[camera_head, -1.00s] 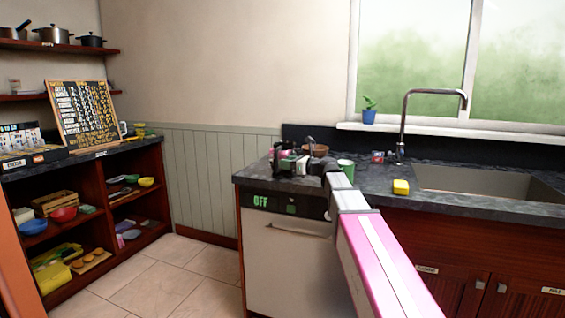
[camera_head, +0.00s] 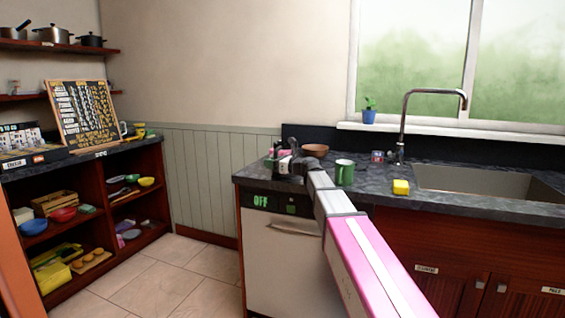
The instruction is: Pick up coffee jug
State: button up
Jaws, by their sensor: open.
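My pink and white arm reaches over the dark counter (camera_head: 455,203). Its dark gripper (camera_head: 284,162) is at the counter's left end, above the appliance marked OFF. It is open, but its fingers are small and hard to make out. A small cluster of pink, white and dark shapes (camera_head: 281,154) is right at the gripper. I cannot tell which of these is the coffee jug, or whether the gripper touches anything there. My gripper and arm hide part of this area.
A green mug (camera_head: 345,173) stands right of my arm, with a brown bowl (camera_head: 315,149) behind. Shelves (camera_head: 105,190) with bowls stand at the left; the floor between is clear.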

grip_shut()
jog(key=shift+r, duration=0.1)
